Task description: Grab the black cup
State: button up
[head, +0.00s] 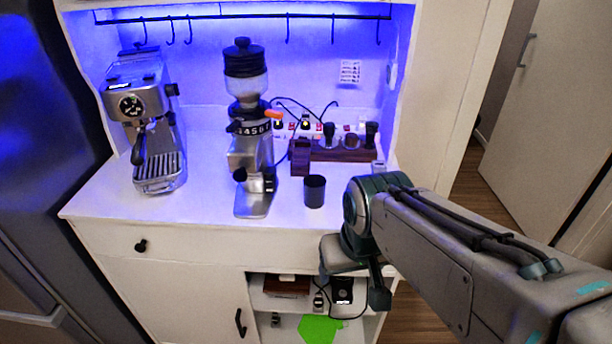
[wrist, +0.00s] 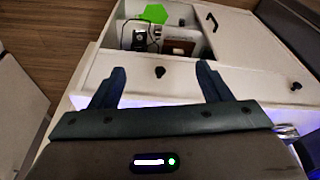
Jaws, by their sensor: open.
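The black cup (head: 315,191) stands upright on the white countertop, near its front edge and right of the grinder. My gripper (wrist: 158,78) is open, with two dark fingers apart and nothing between them. In the head view, my gripper hangs in front of the cabinet, to the right of the cup and lower in the picture, apart from it. The cup does not show in the wrist view, where the fingers point toward the drawer front (wrist: 130,77) and the open shelf.
A silver grinder (head: 248,160) stands left of the cup, and an espresso machine (head: 145,120) farther left. A wooden stand (head: 340,152) with several tools is behind the cup. The open shelf (head: 262,300) below holds several items. The countertop (head: 213,190) between the machines is clear.

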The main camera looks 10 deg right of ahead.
aim_at(315, 185)
jog(key=z, duration=0.45)
jog(key=k, duration=1.05)
jog(key=u, duration=0.55)
jog(key=i, duration=1.6)
jog(key=z, duration=0.55)
